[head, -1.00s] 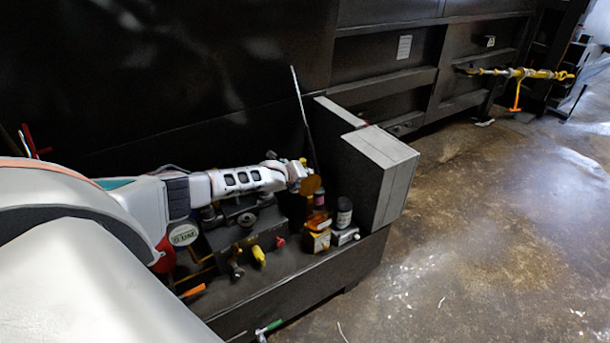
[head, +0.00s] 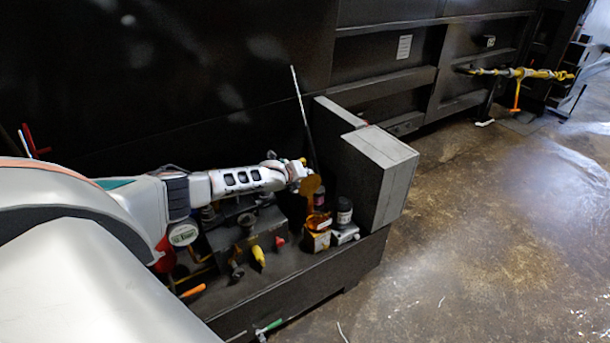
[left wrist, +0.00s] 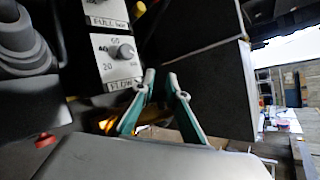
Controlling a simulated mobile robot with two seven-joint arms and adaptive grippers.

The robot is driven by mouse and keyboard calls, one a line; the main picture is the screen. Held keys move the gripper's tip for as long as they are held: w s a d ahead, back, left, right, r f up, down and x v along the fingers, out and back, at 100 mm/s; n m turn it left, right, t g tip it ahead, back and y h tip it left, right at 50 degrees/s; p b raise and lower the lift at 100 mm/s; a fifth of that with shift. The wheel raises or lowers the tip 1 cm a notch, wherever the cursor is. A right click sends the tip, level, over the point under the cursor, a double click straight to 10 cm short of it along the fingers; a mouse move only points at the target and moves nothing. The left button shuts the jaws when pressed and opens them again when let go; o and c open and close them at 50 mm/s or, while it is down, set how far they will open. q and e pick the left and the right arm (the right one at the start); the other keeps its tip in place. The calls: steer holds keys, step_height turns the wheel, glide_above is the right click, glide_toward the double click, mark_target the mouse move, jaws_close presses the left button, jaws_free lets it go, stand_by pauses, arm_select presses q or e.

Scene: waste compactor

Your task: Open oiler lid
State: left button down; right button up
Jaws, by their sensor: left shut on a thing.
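The oiler (head: 318,222) is a small amber cup on a yellow base, standing on the dark bench beside the grey box. Its amber round lid (head: 312,190) appears raised, tilted up above the cup. My left gripper (head: 302,171) reaches in from the left and is at the lid's upper edge, shut on it. In the left wrist view, the two teal fingers (left wrist: 161,80) converge, but the held part is hard to make out. An amber patch (left wrist: 107,122), seemingly part of the oiler, shows left of the fingers. My right gripper is out of view.
A dark jar (head: 344,211) stands right of the oiler, near the grey box (head: 380,165). A yellow handle (head: 258,256) and an orange one (head: 193,291) lie to the left. A dial panel (left wrist: 118,55) is close to the fingers. Open floor lies right.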

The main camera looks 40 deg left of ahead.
arm_select(q)
steer(key=shift+s+a+f, duration=0.25)
steer(key=shift+s+f, duration=0.2)
steer(key=shift+f, duration=0.25)
steer(key=c, duration=2)
jaws_free()
steer(key=shift+c, duration=0.2)
steer(key=shift+w+f, duration=0.1)
steer(key=shift+d, duration=0.15)
steer(key=s+a+r+p, duration=0.2)
steer(key=s+r+p, duration=0.2)
steer(key=r, duration=0.3)
steer(key=shift+s+a, duration=0.4)
steer(key=shift+s, duration=0.35)
